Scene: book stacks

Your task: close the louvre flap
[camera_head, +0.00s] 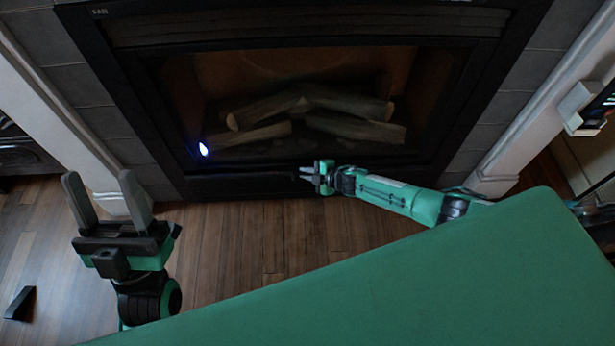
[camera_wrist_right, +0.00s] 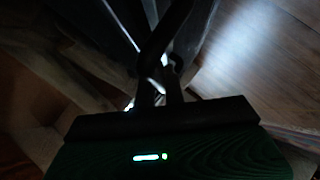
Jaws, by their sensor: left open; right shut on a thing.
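The louvre flap (camera_head: 240,186) looks like the dark strip along the bottom of the black fireplace, under the glass. How far it stands open cannot be told. My right gripper (camera_head: 304,174) is at the front of this strip, near its middle. In the right wrist view, the fingers of my right gripper (camera_wrist_right: 165,75) are closed together on a dark, thin part of the flap; the view is too dim to show its shape. My left gripper (camera_head: 103,188) is open and empty, with its fingers apart above the floor, left of the fireplace.
The fireplace (camera_head: 290,42) holds several logs (camera_head: 355,127) behind its opening. Grey tiles (camera_head: 85,85) and white trim (camera_head: 60,110) flank it. A dark wedge-shaped object (camera_head: 20,303) lies on the wooden floor (camera_head: 235,240) at the lower left. Floor in front of the fireplace is clear.

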